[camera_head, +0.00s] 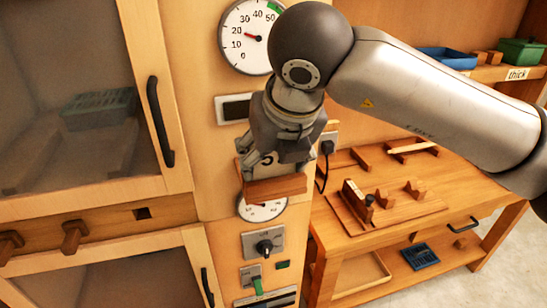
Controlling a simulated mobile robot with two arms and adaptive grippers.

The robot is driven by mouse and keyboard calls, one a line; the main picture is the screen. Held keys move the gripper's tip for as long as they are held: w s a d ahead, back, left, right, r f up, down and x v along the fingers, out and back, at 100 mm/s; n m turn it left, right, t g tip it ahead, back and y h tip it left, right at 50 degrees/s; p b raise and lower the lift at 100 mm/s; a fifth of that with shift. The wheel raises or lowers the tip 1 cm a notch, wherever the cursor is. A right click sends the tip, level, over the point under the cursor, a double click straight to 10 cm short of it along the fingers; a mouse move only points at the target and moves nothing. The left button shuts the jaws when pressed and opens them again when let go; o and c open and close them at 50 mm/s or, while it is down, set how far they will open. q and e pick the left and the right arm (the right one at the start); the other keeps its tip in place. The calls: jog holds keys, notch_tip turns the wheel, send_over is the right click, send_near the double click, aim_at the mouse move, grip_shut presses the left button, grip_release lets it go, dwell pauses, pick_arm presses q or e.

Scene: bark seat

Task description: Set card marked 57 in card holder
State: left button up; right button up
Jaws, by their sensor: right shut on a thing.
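My right gripper (280,158) reaches in from the right and is shut on a pale card (266,160). A dark "5" shows on the card; the rest of its marking is hidden by the gripper. The card holder (277,188) is a reddish-brown wooden ledge on the panel, right below the gripper. The card's lower part is just above or behind the holder's front lip; I cannot tell whether it touches the bottom. My left gripper is not in view.
A round dial (250,36) is above the holder and a second dial (263,207) is partly hidden below it. A knob (264,246) and a green-handled switch (257,284) are lower down. A cabinet door handle (160,121) stands out at left. A wooden workbench (450,190) is at right.

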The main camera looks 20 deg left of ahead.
jog(key=shift+f, duration=0.2)
jog(key=o, duration=0.8)
jog(key=shift+o, duration=0.2)
jog(key=shift+r, duration=0.1)
